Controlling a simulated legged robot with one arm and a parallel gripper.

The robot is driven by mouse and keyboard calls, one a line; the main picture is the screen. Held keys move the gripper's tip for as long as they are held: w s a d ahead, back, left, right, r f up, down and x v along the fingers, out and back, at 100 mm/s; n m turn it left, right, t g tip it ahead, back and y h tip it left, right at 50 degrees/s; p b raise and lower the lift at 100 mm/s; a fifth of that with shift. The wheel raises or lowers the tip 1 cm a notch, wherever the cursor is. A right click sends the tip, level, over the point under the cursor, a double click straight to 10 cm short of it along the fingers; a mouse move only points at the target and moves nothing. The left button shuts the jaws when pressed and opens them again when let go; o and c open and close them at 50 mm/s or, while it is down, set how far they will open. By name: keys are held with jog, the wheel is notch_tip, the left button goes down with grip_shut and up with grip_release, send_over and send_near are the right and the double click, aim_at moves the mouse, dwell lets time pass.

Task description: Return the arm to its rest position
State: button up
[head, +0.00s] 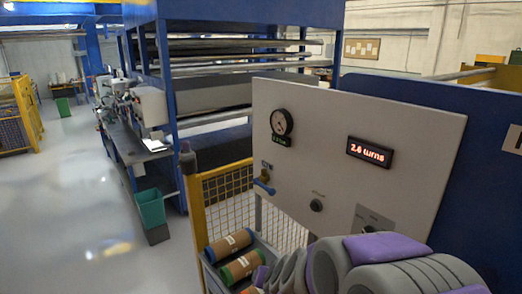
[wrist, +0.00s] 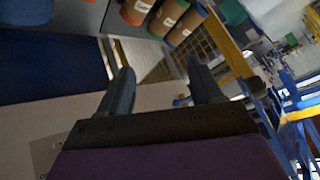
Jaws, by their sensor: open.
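My arm (head: 395,265), grey with purple parts, shows folded large at the bottom right of the head view, in front of the lower part of the control panel (head: 340,110). My gripper cannot be made out in the head view. In the wrist view my gripper (wrist: 163,84) is open, with its two dark fingers wide apart and nothing between them. The pale panel also shows in the wrist view (wrist: 70,118), behind and left of the fingers. I cannot tell whether any finger is close to it.
The panel bears a round gauge (head: 282,122), a red-lit turns display (head: 369,152), a blue-handled valve (head: 264,184) and a black knob (head: 316,205). Labelled rollers (head: 228,244) lie beside a yellow mesh guard (head: 228,200). A green bin (head: 151,208) stands left.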

jog(key=s+d+f+g+b, duration=0.1)
jog(key=s+d+g+b, duration=0.1)
jog(key=s, duration=0.9)
jog(key=s+d+f+n+g+h+b, duration=0.1)
jog(key=s+d+g+b, duration=0.2)
jog(key=s, duration=0.9)
jog(key=s+d+f+n+g+h+b, duration=0.1)
jog(key=s+d+g+b, duration=0.2)
jog(key=s+d, duration=0.4)
jog(key=s+g, duration=0.1)
jog(key=s, duration=0.4)
jog(key=shift+s+g, duration=0.2)
jog(key=shift+g, duration=0.2)
jog(key=shift+f, duration=0.1)
